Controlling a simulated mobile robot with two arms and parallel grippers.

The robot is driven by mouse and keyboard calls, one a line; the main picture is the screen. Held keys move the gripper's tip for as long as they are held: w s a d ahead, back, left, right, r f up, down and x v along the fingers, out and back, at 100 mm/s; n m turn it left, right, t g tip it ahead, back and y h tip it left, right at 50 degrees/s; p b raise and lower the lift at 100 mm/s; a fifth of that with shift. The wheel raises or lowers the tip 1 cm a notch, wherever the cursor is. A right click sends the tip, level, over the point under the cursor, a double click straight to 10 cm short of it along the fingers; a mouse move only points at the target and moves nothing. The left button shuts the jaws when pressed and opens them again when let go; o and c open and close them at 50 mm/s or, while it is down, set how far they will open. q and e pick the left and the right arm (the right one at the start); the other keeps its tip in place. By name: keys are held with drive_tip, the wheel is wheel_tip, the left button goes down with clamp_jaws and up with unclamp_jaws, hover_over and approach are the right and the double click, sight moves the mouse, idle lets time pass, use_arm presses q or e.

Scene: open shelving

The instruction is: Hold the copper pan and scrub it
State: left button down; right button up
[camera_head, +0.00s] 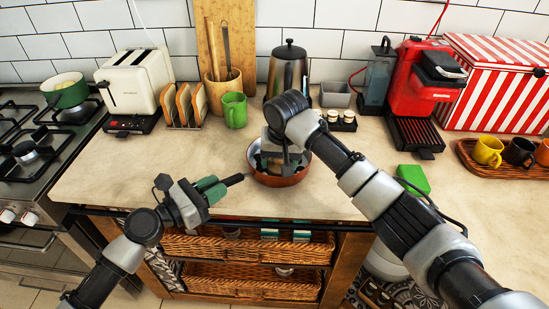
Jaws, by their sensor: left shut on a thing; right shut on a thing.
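The copper pan (282,181) stands on the counter near its front edge, its dark handle (233,179) pointing left. My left gripper (216,186) is shut on this handle from the left, at the counter's front edge. My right gripper (275,164) points down into the pan from above, its arm coming in from the right. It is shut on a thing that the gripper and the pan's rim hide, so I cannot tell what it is. My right wrist covers the back of the pan.
A bright green block (413,178) lies right of my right arm. Behind the pan stand a kettle (287,72), a green mug (234,110) and a toast rack (187,107). A red coffee machine (415,90) is at right, a stove (40,150) at left. Wicker baskets (250,250) sit below.

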drive_tip(key=shift+d, duration=0.15)
drive_tip(key=shift+w+d+f, duration=0.1)
drive_tip(key=shift+w+d, duration=0.15)
drive_tip(key=shift+d, duration=0.3)
drive_tip(key=shift+w+d+f, duration=0.1)
drive_tip(key=shift+w+d, duration=0.1)
drive_tip(key=shift+d, duration=0.3)
drive_tip(key=shift+w+d+r, duration=0.1)
drive_tip(key=shift+w+d, duration=0.2)
drive_tip(key=shift+w, duration=0.25)
drive_tip(key=shift+w+d+r, duration=0.1)
drive_tip(key=shift+w+d, duration=0.2)
drive_tip(key=shift+w, duration=0.25)
drive_tip(key=shift+f, duration=0.1)
